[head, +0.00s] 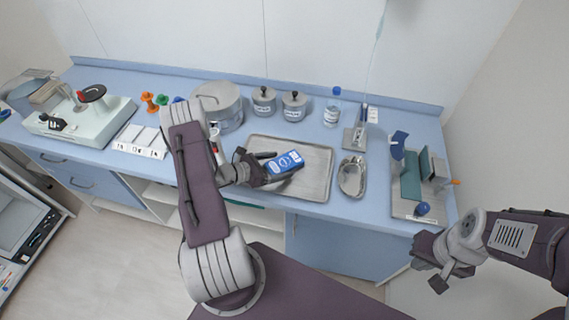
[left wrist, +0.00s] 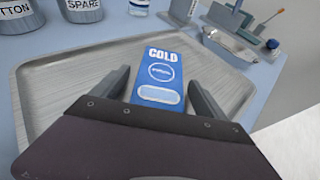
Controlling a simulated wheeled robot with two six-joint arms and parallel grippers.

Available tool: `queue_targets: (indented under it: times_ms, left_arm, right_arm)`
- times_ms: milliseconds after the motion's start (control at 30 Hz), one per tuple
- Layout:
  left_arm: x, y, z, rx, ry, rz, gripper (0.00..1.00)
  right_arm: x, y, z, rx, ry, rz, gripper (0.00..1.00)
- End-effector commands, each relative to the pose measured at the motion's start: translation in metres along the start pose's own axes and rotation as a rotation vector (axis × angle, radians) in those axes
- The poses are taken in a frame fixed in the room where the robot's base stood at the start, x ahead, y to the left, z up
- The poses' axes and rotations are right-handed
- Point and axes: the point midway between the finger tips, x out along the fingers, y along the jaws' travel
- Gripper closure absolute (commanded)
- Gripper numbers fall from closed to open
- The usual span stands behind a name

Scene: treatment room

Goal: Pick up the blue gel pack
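The blue gel pack (head: 285,162), marked "COLD", lies over the metal tray (head: 318,185) on the blue counter. In the left wrist view the pack (left wrist: 161,72) points away from me, between the fingers of my left gripper. My left gripper (head: 272,168) is open. Its fingers (left wrist: 160,95) stand one on each side of the pack's near end, with a visible gap on both sides. The near end of the pack is hidden behind the gripper body. My right gripper (head: 430,264) is open and empty, in front of the counter at the right.
Metal canisters (head: 264,101) and a clear bottle (head: 332,112) stand behind the tray. A kidney dish (head: 352,176) is right of it, then a tray with blue and green items (head: 411,181). White blocks (head: 138,140) and a white device (head: 82,121) are at left.

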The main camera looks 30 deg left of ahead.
Motion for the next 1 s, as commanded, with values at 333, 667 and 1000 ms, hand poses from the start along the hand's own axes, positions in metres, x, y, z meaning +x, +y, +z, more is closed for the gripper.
queue_targets:
  times_ms: [333, 667, 1000]
  left_arm:
    - [0.0, 0.0, 0.0, 0.0, -0.001, 0.0, 0.84]
    - [-0.007, 0.0, 0.017, 0.003, -0.002, 0.0, 0.84]
    - [-0.026, -0.052, 0.065, 0.0, -0.001, -0.002, 0.84]
  right_arm:
    - [0.0, 0.0, 0.0, 0.0, 0.0, 0.0, 1.0]
    - [0.003, 0.0, 0.0, 0.0, 0.0, 0.0, 1.0]
    - [0.013, 0.0, 0.001, 0.0, 0.0, 0.0, 1.0]
